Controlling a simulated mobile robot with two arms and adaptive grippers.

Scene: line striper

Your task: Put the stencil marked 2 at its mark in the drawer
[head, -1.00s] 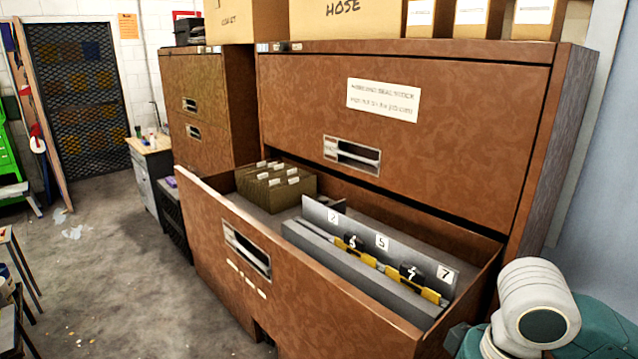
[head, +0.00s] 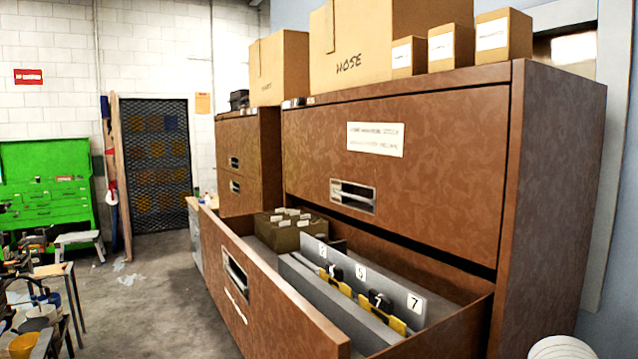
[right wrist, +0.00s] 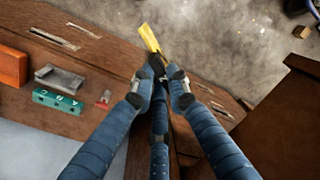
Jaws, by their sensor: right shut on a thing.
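The drawer (head: 268,293) of the brown cabinet stands open. In it a long grey rail (head: 390,290) carries white number marks, with 2 (head: 322,250) at the far end, 5 in the middle and 7 at the near end. Two yellow stencils with black grips, a farther one (head: 341,285) by the 5 and a nearer one (head: 396,325) by the 7, stand along the rail. In the right wrist view my right gripper (right wrist: 161,74) is shut on the black grip of a yellow stencil (right wrist: 149,38). Its number is not readable. My left gripper is not in view.
Cardboard boxes (head: 345,50) stand on the cabinet. In the right wrist view a teal block (right wrist: 58,101), a metal holder (right wrist: 62,79) and an orange block (right wrist: 10,65) lie at left. Open floor (head: 150,310) lies left of the drawer.

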